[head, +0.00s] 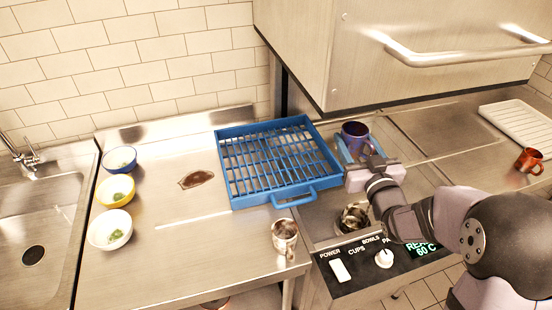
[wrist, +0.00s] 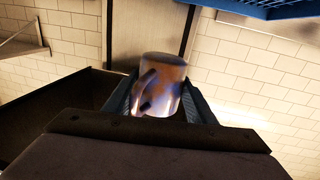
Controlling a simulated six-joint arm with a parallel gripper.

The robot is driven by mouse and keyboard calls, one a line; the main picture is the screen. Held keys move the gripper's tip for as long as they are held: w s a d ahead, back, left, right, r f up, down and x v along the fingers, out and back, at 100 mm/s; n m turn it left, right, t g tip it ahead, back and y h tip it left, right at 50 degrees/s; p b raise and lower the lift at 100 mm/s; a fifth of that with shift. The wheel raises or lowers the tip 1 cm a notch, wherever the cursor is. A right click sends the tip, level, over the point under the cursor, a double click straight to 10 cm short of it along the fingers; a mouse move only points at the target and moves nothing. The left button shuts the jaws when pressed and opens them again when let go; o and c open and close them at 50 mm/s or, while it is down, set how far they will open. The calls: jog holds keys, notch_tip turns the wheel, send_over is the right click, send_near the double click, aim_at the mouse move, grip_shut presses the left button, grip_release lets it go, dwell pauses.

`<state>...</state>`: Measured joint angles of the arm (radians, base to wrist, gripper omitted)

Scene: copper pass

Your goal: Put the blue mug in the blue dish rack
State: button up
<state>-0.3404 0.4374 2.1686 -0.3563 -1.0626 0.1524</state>
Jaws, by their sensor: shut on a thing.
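The blue mug (head: 356,136) is dark blue with its open mouth up in the head view. My gripper (head: 350,152) is shut on it, with blue fingers along its sides. The mug is off the counter, just right of the dish rack. In the wrist view the mug (wrist: 160,84) sits between the two fingers (wrist: 157,104), shiny with blue and brown reflections. The blue dish rack (head: 227,188) is empty, with a slatted floor and a front handle. A corner of the rack (wrist: 270,9) shows at the wrist view's top right.
A metal mug (head: 285,238) stands in front of the rack. Another metal vessel (head: 354,217) sits near my arm, behind the control panel (head: 375,262). Three bowls (head: 113,190) line the left. A steel hood (head: 400,55) overhangs the right. A copper mug (head: 529,160) stands far right.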

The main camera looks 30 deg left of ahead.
jog(key=s+a+f+n+g+y, duration=0.2)
jog(key=s+a+n+g+y, duration=0.1)
jog(key=a, duration=0.3)
jog(key=n+g+y+p, duration=0.2)
jog(key=g+y+p, duration=0.1)
jog(key=g, duration=0.1)
send_over(273, 175)
jog(key=v, duration=0.3)
notch_tip(273, 175, down, 10)
jog(key=shift+s+d+r, duration=0.1)
jog(key=shift+d+r, duration=0.1)
jog(key=shift+r, duration=0.05)
jog(key=shift+a+f, duration=0.1)
jog(key=shift+a, duration=0.15)
jog(key=shift+w+a+f+p, duration=0.35)
jog(key=shift+a+f, duration=0.2)
jog(key=shift+a, duration=0.1)
jog(key=shift+w+a+f+p, duration=0.35)
jog(key=shift+a+f, duration=0.2)
jog(key=shift+a, duration=0.05)
jog(key=shift+f+b, duration=0.4)
jog(key=shift+b, duration=0.05)
